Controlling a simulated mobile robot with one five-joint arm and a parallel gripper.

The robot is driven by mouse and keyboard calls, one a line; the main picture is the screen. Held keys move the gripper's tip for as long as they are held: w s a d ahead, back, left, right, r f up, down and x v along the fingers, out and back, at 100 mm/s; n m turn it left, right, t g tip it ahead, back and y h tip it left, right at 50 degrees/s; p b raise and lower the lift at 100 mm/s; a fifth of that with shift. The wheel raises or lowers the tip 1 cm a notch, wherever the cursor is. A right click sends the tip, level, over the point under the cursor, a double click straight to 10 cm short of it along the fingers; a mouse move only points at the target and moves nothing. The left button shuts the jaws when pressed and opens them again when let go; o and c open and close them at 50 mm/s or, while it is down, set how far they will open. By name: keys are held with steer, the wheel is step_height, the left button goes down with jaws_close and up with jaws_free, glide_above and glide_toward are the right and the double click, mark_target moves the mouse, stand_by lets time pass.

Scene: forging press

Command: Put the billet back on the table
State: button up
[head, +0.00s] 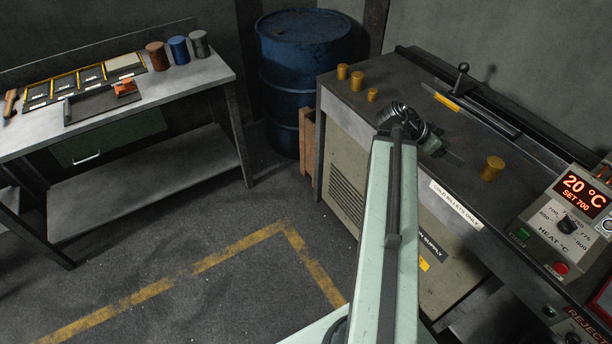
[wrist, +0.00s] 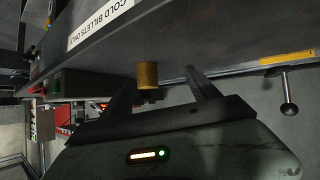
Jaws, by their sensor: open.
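A brass-coloured billet (head: 491,168) stands upright on the dark top of the cold-billet table (head: 400,95), toward the control box. In the wrist view the billet (wrist: 148,75) shows just ahead of the fingertips, in line with the space between them. My gripper (head: 456,158) is open and empty, low over the table top, to the left of this billet with a small gap between them. It also shows in the wrist view (wrist: 160,80).
A heat control box (head: 570,215) reading 20 °C stands right of the billet. A black-knobbed lever (head: 462,72) and a rail run along the back. A blue drum (head: 300,50) and a workbench (head: 200,85) with coloured cylinders are at the left. The middle floor is clear.

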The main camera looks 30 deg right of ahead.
steer(key=w+a+f+n+t+y, duration=0.2)
steer(key=w+a+f+n, duration=0.25)
steer(key=w+a, duration=0.5)
steer(key=w+a+f+n+t+y, duration=0.25)
steer(key=w+a+n, duration=0.35)
steer(key=a, duration=0.7)
steer(key=w+a+f+n+y, duration=0.2)
steer(key=a+n, duration=0.3)
steer(key=a, duration=1)
steer(key=w+a+f+n+y, duration=0.2)
steer(key=a+n, duration=0.4)
steer(key=a, duration=1)
steer(key=shift+w+y, duration=0.85)
steer(key=shift+t, duration=0.25)
